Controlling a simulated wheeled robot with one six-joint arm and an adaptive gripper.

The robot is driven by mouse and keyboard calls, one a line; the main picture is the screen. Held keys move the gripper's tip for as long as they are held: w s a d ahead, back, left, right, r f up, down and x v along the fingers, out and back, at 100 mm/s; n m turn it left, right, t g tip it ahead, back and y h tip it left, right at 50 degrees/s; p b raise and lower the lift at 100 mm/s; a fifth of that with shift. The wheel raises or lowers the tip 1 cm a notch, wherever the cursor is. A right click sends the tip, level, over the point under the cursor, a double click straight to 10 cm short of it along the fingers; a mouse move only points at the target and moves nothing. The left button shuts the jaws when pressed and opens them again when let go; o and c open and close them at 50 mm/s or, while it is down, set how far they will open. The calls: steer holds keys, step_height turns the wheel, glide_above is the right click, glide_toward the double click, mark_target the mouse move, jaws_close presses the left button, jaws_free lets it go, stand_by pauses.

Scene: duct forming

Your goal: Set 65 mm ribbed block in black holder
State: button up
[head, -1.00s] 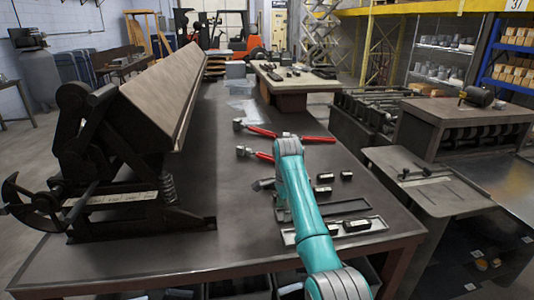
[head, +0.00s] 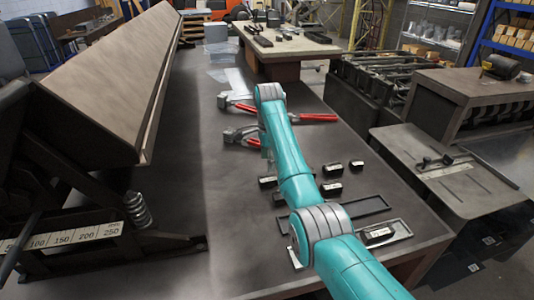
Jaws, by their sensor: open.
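Several small black blocks with pale tops lie on the dark bench in the head view: one block (head: 333,169), another block (head: 357,165), a third block (head: 331,189) and more beside my arm, such as a block (head: 268,182). Ribs and sizes are too small to make out. A dark, shallow rectangular holder (head: 372,205) lies on the bench and looks empty where it shows. A greyer tray (head: 402,224) in front of it holds a black block (head: 378,234). My teal arm covers the left parts of both. My gripper is hidden behind my arm.
A large bending machine (head: 110,85) with a scale stands at left. Two red-handled tools (head: 318,117) lie beyond the blocks. A side table (head: 430,175) stands to the right. Bare bench (head: 235,225) shows left of my arm.

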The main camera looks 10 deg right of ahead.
mark_target(268, 178)
steer(key=shift+f, duration=3.6)
jaws_close()
steer(key=shift+r, duration=0.1)
step_height(268, 178, up, 9)
steer(key=shift+s, duration=0.15)
